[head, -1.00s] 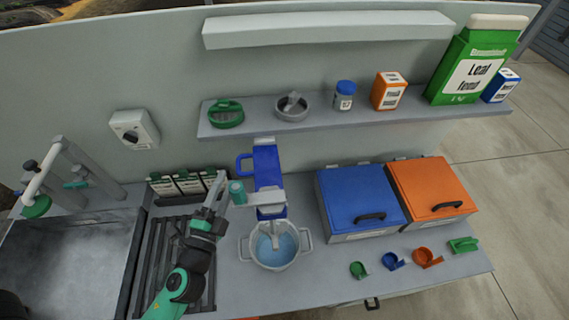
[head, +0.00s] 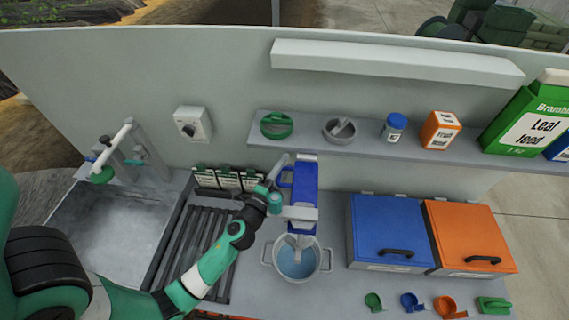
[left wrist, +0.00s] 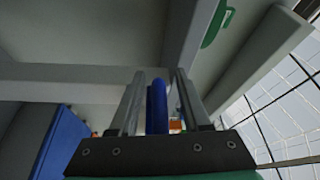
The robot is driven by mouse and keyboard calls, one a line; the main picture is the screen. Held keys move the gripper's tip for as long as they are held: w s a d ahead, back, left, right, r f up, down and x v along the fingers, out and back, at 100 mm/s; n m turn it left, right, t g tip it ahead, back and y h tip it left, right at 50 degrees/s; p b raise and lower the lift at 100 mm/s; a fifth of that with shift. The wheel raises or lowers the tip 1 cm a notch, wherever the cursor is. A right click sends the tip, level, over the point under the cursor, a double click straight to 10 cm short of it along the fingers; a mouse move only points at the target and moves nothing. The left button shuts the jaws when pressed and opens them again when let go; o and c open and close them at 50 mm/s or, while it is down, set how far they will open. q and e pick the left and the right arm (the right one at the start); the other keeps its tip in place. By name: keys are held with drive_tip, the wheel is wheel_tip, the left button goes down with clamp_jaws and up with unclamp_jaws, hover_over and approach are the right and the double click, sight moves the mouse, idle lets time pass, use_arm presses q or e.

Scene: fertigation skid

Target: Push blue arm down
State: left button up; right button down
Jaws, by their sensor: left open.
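A blue dispenser (head: 304,180) stands against the back wall, with a grey spout over a white pot (head: 297,262) holding bluish liquid. A blue arm (head: 285,178) sticks out from its left side like a loop. My left gripper (head: 282,163) is at this arm, partly covering it. In the left wrist view, the blue arm (left wrist: 157,106) shows upright between the two open fingers of my left gripper (left wrist: 158,78). I cannot tell whether the fingers touch it. My right gripper is not in view.
A shelf (head: 365,143) with jars and boxes hangs just above. A blue-lidded bin (head: 390,225) and an orange-lidded bin (head: 468,235) stand to the right. A sink (head: 110,230) and a slatted rack (head: 205,235) are to the left.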

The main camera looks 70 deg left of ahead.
use_arm(q)
drive_tip(key=shift+w+a, duration=0.1)
drive_tip(key=c, duration=0.7)
clamp_jaws()
drive_tip(key=shift+r, duration=0.2)
idle(0.5)
